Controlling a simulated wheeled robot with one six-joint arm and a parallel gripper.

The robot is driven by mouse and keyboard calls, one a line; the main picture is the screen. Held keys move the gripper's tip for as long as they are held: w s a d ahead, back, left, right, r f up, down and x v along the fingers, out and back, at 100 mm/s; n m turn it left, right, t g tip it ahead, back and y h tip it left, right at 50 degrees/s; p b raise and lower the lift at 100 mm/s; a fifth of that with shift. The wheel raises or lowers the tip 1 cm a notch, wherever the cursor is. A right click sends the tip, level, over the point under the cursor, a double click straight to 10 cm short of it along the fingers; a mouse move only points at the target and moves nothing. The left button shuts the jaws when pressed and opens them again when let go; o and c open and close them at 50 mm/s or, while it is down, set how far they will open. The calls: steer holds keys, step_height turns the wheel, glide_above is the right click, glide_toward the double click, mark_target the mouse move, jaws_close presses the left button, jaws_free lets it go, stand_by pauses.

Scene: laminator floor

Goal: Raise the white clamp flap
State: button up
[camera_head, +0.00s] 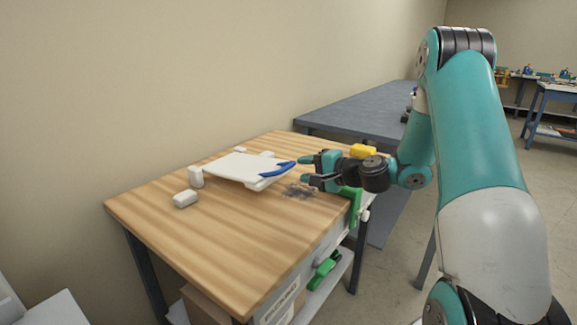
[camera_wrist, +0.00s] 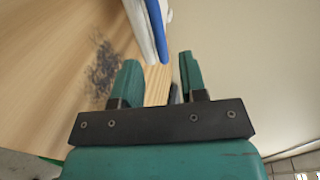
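The white clamp flap (camera_head: 238,167) is a flat white panel on the wooden bench, tilted slightly above a white base. A blue grip (camera_head: 279,169) runs along its right edge. In the wrist view the flap's white edge (camera_wrist: 141,28) and the blue grip (camera_wrist: 157,32) show at the top, ahead of the fingers. My gripper (camera_head: 304,169) is open and empty, just right of the blue grip. Its two teal fingers stand apart in the wrist view (camera_wrist: 158,72), with the blue grip's end roughly in line with the gap. I see no contact.
The wooden bench (camera_head: 150,210) carries two small white blocks, one upright (camera_head: 195,176) and one lying (camera_head: 185,199), left of the flap. A dark smudge (camera_head: 299,191) marks the top below my gripper. A green clamp (camera_head: 354,203) is on the right edge. The front left is clear.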

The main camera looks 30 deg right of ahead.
mark_target(290, 167)
steer(key=x, duration=0.6)
steer(key=shift+w+a+p, duration=0.1)
steer(key=shift+w+p, duration=0.1)
steer(key=shift+p, duration=0.15)
steer(key=shift+c, duration=0.5)
jaws_close()
